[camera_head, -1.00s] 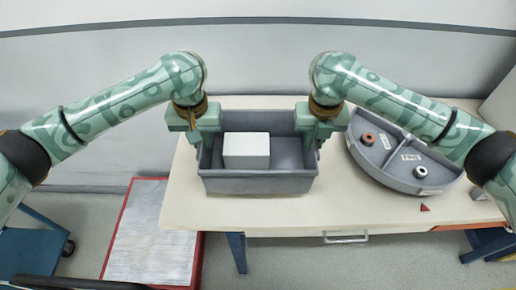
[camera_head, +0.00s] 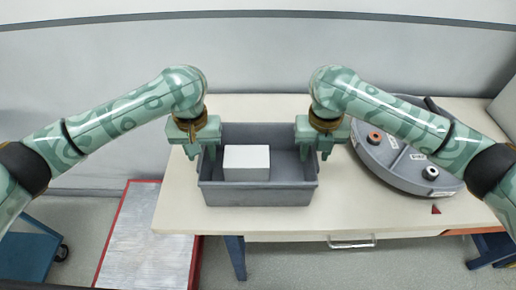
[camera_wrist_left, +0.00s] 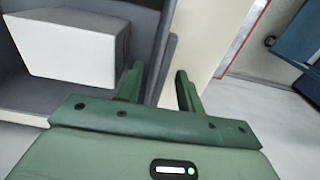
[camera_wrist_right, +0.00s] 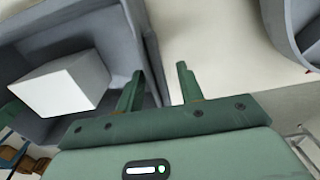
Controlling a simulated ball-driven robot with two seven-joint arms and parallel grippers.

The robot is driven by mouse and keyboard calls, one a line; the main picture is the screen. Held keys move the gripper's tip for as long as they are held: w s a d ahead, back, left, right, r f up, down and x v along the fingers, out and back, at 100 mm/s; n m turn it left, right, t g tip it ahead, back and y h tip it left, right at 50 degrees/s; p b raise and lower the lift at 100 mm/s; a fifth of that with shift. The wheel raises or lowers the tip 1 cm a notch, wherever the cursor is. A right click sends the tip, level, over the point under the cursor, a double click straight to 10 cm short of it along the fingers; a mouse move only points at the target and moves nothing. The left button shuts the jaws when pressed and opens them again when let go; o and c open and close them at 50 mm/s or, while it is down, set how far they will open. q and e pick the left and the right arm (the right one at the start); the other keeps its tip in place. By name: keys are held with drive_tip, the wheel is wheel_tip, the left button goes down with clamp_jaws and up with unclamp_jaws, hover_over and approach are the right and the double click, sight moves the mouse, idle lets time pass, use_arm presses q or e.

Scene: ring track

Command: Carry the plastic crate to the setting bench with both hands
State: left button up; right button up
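The grey plastic crate (camera_head: 258,195) sits upright on the pale bench (camera_head: 300,221), with a white box (camera_head: 247,163) inside it. My left gripper (camera_head: 201,152) is open at the crate's left wall; in the left wrist view (camera_wrist_left: 158,82) its fingers are apart, with the wall beyond and between them. My right gripper (camera_head: 314,153) is open at the right wall; the right wrist view (camera_wrist_right: 159,84) also shows its fingers apart, near the wall. Neither gripper visibly clamps the crate. Any contact with the walls is hard to tell.
A grey rounded tray (camera_head: 400,180) with small rings lies on the bench at right, partly behind my right arm. A small red triangle (camera_head: 436,210) lies near the front edge. A red-edged grey mat (camera_head: 147,245) and blue cart (camera_head: 30,247) are at lower left.

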drive_tip(key=shift+r, duration=0.3)
use_arm(q)
wheel_tip(320, 180, up, 12)
use_arm(e)
wheel_tip(320, 180, up, 11)
drive_tip(key=shift+r, duration=0.2)
use_arm(q)
drive_tip(key=shift+s, duration=0.1)
use_arm(e)
drive_tip(key=shift+s, duration=0.1)
idle(0.4)
